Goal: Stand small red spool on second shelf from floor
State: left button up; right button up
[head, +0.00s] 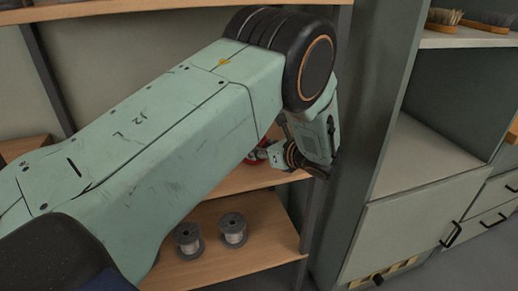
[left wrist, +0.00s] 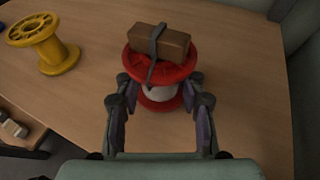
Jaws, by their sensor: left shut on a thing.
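A red spool (left wrist: 159,66) with a pale core stands upright on a wooden shelf (left wrist: 235,60) in the left wrist view. A brown block with a dark grey band (left wrist: 160,42) appears at its top flange; I cannot tell whether it rests on the flange or is behind it. My left gripper (left wrist: 158,92) is shut on the spool, one finger on each side. In the head view my left arm reaches into the shelving, with the gripper (head: 288,156) by the right post. Only a sliver of the red spool (head: 257,156) shows there. My right gripper is in neither view.
A yellow spool (left wrist: 45,42) stands left on the same shelf, a blue thing (left wrist: 68,22) behind it. Two grey spools (head: 188,240) (head: 232,230) stand on the shelf below. A green-grey cabinet (head: 415,220) is right of the shelving. Free room lies right of the red spool.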

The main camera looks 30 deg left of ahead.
pick_arm(q)
jog(key=o, duration=0.7)
jog(key=shift+f, duration=0.2)
jog(key=o, duration=0.5)
jog(key=shift+w+f, duration=0.1)
jog(key=shift+w, duration=0.05)
